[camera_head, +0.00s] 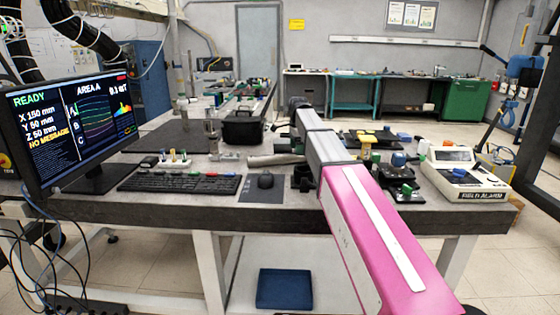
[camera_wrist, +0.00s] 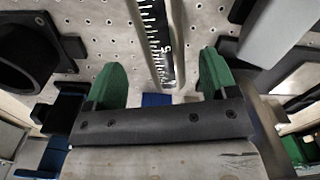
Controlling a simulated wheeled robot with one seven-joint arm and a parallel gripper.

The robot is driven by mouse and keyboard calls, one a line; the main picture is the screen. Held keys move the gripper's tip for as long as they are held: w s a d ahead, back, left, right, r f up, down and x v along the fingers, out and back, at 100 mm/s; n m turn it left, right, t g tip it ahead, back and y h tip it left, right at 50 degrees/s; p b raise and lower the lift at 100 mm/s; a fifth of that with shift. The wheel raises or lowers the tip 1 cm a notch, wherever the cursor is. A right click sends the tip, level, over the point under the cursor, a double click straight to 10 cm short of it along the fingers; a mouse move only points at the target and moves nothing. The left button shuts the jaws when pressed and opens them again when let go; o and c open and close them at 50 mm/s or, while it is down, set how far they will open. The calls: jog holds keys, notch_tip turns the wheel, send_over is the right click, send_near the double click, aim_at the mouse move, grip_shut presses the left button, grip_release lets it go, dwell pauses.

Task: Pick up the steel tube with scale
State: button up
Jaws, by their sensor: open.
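In the wrist view the steel tube with scale (camera_wrist: 158,42) runs down from the top edge, with white graduations and numerals on a black strip. My gripper (camera_wrist: 163,80) is open, its two green fingertips spread to the left and right of the tube's lower end. I see no contact between the fingers and the tube. The tube's upper part is cut off by the picture edge. In the head view my arm reaches over the workbench (camera_head: 270,217) and the gripper does not show clearly. The scale cannot be made out there.
A perforated plate (camera_wrist: 100,20) lies behind the tube. A black round-opening part (camera_wrist: 30,55) is at left in the wrist view.

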jog(key=f, duration=0.4)
jog(key=shift+w+d+f, duration=0.2)
jog(key=shift+w+f, duration=0.05)
jog(key=shift+f, duration=0.1)
jog(key=c, duration=1.4)
jog(key=shift+r, duration=0.1)
